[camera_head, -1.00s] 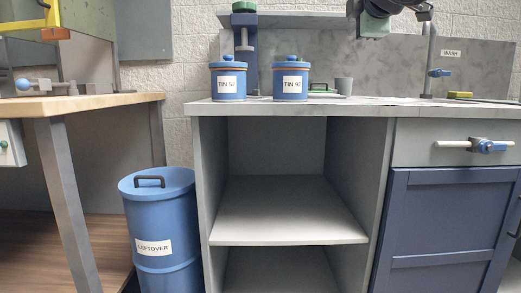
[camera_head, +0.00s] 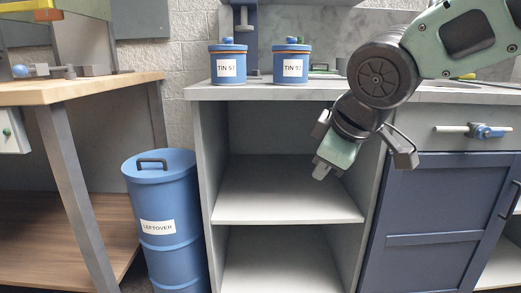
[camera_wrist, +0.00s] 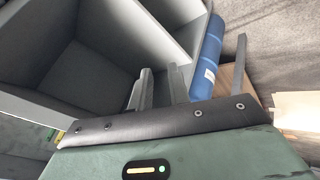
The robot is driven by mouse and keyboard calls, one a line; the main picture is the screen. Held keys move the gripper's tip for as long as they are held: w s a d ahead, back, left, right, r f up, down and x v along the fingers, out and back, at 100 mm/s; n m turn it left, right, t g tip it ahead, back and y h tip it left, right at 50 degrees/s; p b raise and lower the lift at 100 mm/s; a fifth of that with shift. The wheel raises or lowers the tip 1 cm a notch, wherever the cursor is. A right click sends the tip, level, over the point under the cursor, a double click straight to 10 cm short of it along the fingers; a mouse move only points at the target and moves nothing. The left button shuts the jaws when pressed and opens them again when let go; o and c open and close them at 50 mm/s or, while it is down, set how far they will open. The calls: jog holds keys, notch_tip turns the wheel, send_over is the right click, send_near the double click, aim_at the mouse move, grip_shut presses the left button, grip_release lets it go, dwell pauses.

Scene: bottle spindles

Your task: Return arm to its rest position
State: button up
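My arm (camera_head: 440,60) reaches in from the upper right in the head view, bent downward. My gripper (camera_head: 322,170) hangs in front of the open shelf unit, pointing down and a little left, with nothing seen held in it. In the wrist view my gripper (camera_wrist: 160,82) shows two grey fingers with a gap between them and nothing in the gap. In the head view the fingers are seen too small to judge the gap.
Two blue tins, TIN 51 (camera_head: 228,65) and TIN 92 (camera_head: 291,66), stand on the counter (camera_head: 260,91). A blue LEFTOVER bin (camera_head: 162,205) stands on the floor between the wooden table (camera_head: 80,92) and the shelf unit (camera_head: 270,200). A drawer with a handle (camera_head: 470,130) is at right.

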jog(key=s+d+f+m+g+p, duration=0.1)
jog(key=s+f+g, duration=0.1)
jog(key=s+f, duration=0.35)
jog(key=s+d+f+m+g+h, duration=0.1)
jog(key=s+f+m+g, duration=0.15)
jog(key=s, duration=0.65)
jog(key=s+d+f+m+g+p, duration=0.1)
jog(key=s+f+g, duration=0.1)
jog(key=s+f, duration=0.4)
notch_tip(320, 180, up, 39)
jog(key=s+p, duration=0.2)
jog(key=p, duration=3.6)
